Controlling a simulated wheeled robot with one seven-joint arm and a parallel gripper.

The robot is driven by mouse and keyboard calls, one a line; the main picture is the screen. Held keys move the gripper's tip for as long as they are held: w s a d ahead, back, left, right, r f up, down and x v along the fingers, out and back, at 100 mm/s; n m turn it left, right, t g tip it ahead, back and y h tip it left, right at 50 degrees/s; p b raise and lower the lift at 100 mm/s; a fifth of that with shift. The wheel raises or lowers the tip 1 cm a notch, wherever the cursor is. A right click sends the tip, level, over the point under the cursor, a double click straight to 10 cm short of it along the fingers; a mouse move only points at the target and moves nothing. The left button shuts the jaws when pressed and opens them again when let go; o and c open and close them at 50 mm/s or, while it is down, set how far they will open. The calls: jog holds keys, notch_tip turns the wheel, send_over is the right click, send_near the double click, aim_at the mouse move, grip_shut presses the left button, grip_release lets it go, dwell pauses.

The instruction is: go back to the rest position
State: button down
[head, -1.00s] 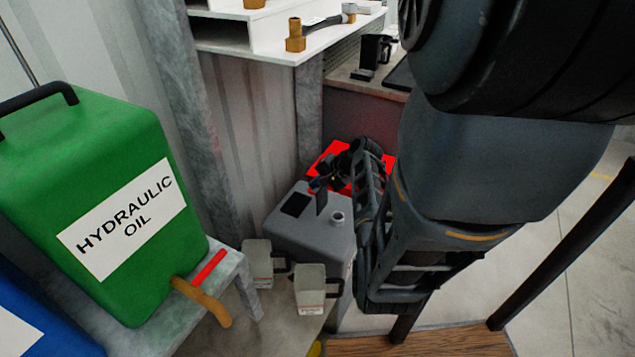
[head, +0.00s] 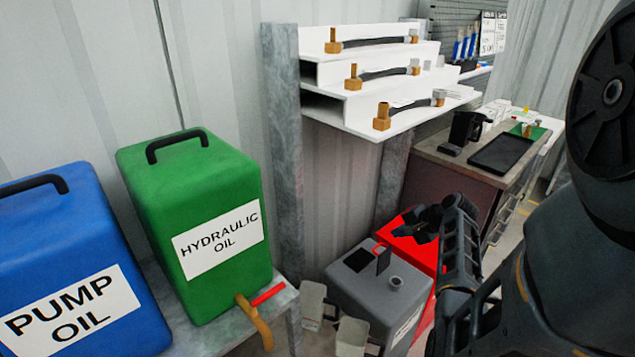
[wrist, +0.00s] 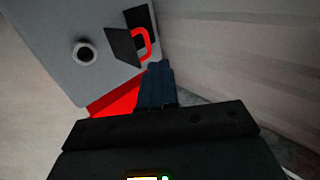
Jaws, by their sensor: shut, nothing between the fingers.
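My gripper (head: 425,222) is dark and shows at the lower right of the middle in the head view, in front of a red container (head: 428,258) and above the far side of a grey container (head: 350,300). In the wrist view its dark fingers (wrist: 156,75) are together with nothing between them. The grey container (wrist: 50,60) with its round spout is beside them on the left there, and a red surface (wrist: 115,98) shows below it. I cannot tell whether the fingers touch anything. My arm fills the right edge of the head view.
A green hydraulic oil tank (head: 200,290) and a blue pump oil tank (head: 90,240) stand at left. White stepped shelves (head: 345,115) with hose fittings hang above the grey container. A workbench (head: 445,150) is behind.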

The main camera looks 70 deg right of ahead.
jog(key=w+a+f+n, duration=0.2)
jog(key=w+a+f, duration=0.1)
jog(key=w+a, duration=0.4)
jog(key=w+a+f+n, duration=0.2)
jog(key=w+a+f, duration=0.15)
jog(key=a, duration=0.55)
jog(key=w+a+n+h, duration=0.1)
jog(key=a+n, duration=0.2)
jog(key=a, duration=0.5)
jog(key=w+a+n, duration=0.2)
jog(key=a, duration=0.6)
jog(key=s+a+r+n+t+b, duration=0.1)
jog(key=s+a+r+n+t, duration=0.25)
jog(key=a+r+n, duration=0.7)
jog(key=s+a+r+n+t+y, duration=0.2)
jog(key=s+a+r, duration=0.1)
jog(key=a+r, duration=0.2)
jog(key=s+a+r+n+t+y, duration=0.2)
jog(key=a+r, duration=0.4)
jog(key=r, duration=0.3)
jog(key=shift+s+a+r+n+y, duration=0.2)
jog(key=shift+s+r+n+y, duration=0.15)
jog(key=shift+s+y, duration=0.6)
jog(key=shift+s+f+h, duration=0.1)
jog(key=shift+s+h, duration=0.1)
jog(key=shift+h, duration=0.05)
